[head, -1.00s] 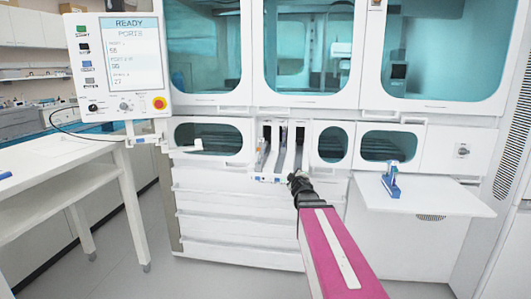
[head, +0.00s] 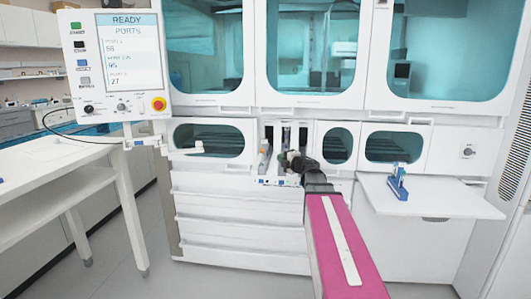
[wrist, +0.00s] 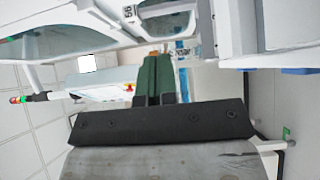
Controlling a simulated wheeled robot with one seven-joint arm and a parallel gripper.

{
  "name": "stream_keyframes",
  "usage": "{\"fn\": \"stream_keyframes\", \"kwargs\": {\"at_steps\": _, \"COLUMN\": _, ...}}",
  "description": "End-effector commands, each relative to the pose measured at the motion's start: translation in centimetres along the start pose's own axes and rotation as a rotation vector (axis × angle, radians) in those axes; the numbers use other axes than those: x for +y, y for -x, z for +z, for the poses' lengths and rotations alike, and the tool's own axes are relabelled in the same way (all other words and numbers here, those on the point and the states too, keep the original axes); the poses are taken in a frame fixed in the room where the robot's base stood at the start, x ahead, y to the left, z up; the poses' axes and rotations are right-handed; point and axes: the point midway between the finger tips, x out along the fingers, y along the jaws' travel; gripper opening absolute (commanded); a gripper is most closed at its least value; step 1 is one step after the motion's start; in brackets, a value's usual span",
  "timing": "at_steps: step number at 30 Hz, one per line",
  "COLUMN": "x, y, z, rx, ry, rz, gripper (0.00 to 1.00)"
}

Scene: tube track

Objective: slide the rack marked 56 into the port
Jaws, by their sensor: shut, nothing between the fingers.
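The port bay (head: 283,180) is a group of narrow upright slots low in the white machine. A pale rack-like piece (head: 264,155) stands in its left slot; I cannot read a mark on it. My gripper (head: 286,158) is shut and empty at the right part of the bay, hiding part of the slots. I cannot tell whether it touches anything. In the wrist view its dark green fingers (wrist: 153,72) are together, with blue and white parts just beside them. A blue rack-like piece (head: 398,183) stands on the right shelf.
The white fold-out shelf (head: 450,200) juts out at right. A screen (head: 130,52) reading READY and PORTS hangs at left above a white table (head: 50,165). Oval windows flank the bay. The floor (head: 190,275) between table and machine is clear.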

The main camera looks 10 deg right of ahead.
Motion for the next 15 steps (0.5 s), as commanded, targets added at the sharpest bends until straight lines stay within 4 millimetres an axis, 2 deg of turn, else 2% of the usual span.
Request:
{"fn": "stream_keyframes", "kwargs": {"at_steps": 8, "x": 0.0, "y": -1.5, "z": 0.1, "rx": -0.002, "ry": -0.001, "rz": 0.001, "gripper": 0.00}}
{"fn": "stream_keyframes", "kwargs": {"at_steps": 15, "x": 0.0, "y": -5.2, "z": 0.2, "rx": -0.002, "ry": -0.002, "rz": 0.002, "gripper": 0.00}}
